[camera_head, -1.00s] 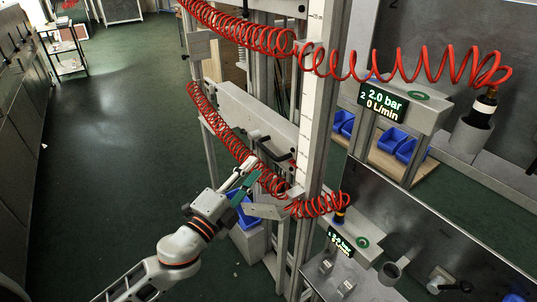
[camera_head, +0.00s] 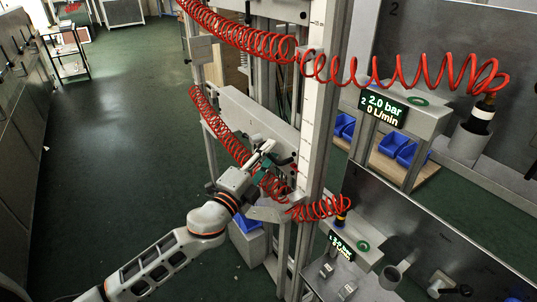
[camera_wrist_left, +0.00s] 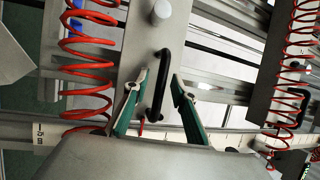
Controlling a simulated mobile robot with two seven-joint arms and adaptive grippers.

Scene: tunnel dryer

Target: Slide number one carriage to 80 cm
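The number one carriage (camera_head: 240,108) is a grey plate on the vertical frame in the head view, with a small "1" on it. It also fills the middle of the left wrist view (camera_wrist_left: 152,35), with a black bar handle (camera_wrist_left: 163,75) and a round knob (camera_wrist_left: 160,10). My left gripper (camera_head: 266,150) is at the plate's lower right end. In the left wrist view its teal and white fingers (camera_wrist_left: 160,78) are open, one on each side of the handle, with visible gaps. A white scale (camera_head: 309,110) runs along the post; its numbers are too small to read. My right gripper is not in view.
Red coiled hoses (camera_head: 228,135) hang close beside my left gripper. A lower bench display (camera_head: 342,244) and an upper "2.0 bar" display (camera_head: 383,106) stand to the right. Blue bins (camera_head: 246,218) sit below. Open green floor (camera_head: 115,130) lies left.

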